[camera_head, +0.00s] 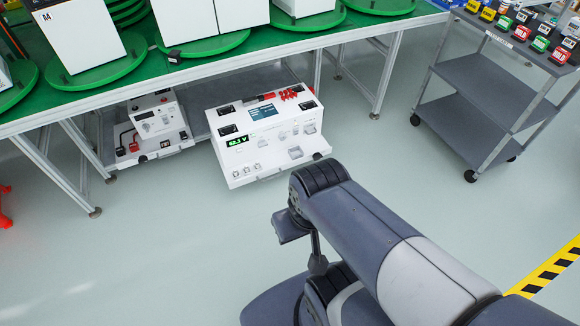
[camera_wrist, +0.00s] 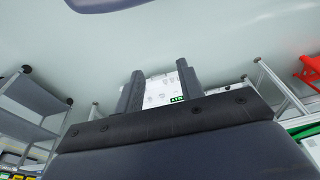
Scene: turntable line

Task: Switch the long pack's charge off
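The long pack (camera_head: 256,165) is a wide white unit on the low grey shelf under the green-topped table. Its front has a green readout (camera_head: 237,141), which appears to read 62.1 V, and several small pale controls. Its top carries a dark screen (camera_head: 264,112) and red parts. I cannot read the switch positions. In the wrist view the pack (camera_wrist: 158,90) appears small and inverted, beyond and between my gripper's fingers (camera_wrist: 160,68). The fingers stand apart with nothing between them. In the head view my arm is in front of the pack, apart from it.
A smaller white unit (camera_head: 158,122) stands left of the pack. Table legs (camera_head: 72,170) flank the shelf. White boxes (camera_head: 82,40) stand on green discs above. A grey cart (camera_head: 485,85) is at the right. The floor (camera_head: 170,240) before the shelf is clear.

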